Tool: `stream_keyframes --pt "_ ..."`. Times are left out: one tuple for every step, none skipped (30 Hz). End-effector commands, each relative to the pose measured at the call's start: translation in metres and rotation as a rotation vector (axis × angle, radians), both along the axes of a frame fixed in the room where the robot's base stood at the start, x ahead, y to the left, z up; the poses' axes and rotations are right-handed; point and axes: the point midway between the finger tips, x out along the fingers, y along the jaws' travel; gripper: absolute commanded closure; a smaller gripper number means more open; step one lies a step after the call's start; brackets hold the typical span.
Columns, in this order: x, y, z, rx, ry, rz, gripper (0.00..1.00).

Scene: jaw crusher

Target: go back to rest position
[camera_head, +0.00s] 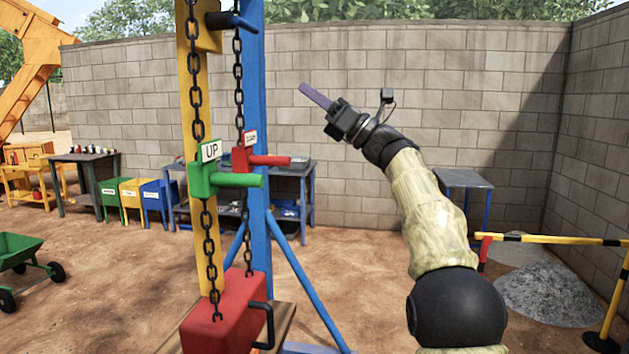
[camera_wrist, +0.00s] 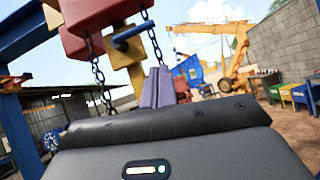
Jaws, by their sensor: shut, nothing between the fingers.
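My gripper (camera_head: 316,96) is raised in the middle of the head view, with its purple fingers shut and pointing up and to the left. Nothing is between the fingers. In the wrist view the shut purple fingers (camera_wrist: 158,88) stand upright in front of the chains. The gripper is to the right of the chain hoist in the head view and appears apart from it. My arm rises from the lower right in a tan sleeve.
A blue post (camera_head: 254,100) and yellow post carry chains, a green "UP" handle (camera_head: 225,180), a red handle (camera_head: 262,160) and a red block (camera_head: 225,310). A yellow-black barrier (camera_head: 550,239) and gravel pile (camera_head: 548,292) are at right. A block wall (camera_head: 420,75) stands behind.

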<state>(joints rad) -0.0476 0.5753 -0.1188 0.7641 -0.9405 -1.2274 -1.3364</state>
Motion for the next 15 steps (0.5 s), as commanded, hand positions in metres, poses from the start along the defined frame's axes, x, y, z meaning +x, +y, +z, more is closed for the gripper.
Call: stream_keyframes --pt "0.006 -0.005 0.002 0.03 0.053 -0.008 1.0" --pt "0.011 -0.009 0.002 0.053 0.094 -0.012 1.0" --pt "0.018 -0.015 0.002 0.092 0.159 -0.02 1.0" --pt "0.024 -0.02 0.001 0.124 0.213 -0.026 1.0" --pt "0.031 -0.026 -0.001 0.16 0.272 -0.033 1.0" --pt "0.039 -0.034 -0.005 0.211 0.355 -0.043 1.0" --pt "0.046 -0.04 -0.01 0.252 0.42 -0.051 1.0" --pt "0.052 -0.047 -0.015 0.293 0.484 -0.059 1.0" --pt "0.059 -0.055 -0.023 0.347 0.568 -0.069 1.0" --pt "0.064 -0.061 -0.03 0.389 0.631 -0.077 1.0" --pt "0.068 -0.068 -0.037 0.433 0.693 -0.084 1.0" --pt "0.074 -0.076 -0.048 0.49 0.775 -0.096 1.0" --pt "0.076 -0.082 -0.057 0.534 0.836 -0.105 1.0" --pt "0.079 -0.088 -0.068 0.578 0.898 -0.115 1.0" --pt "0.081 -0.095 -0.081 0.638 0.976 -0.126 1.0"
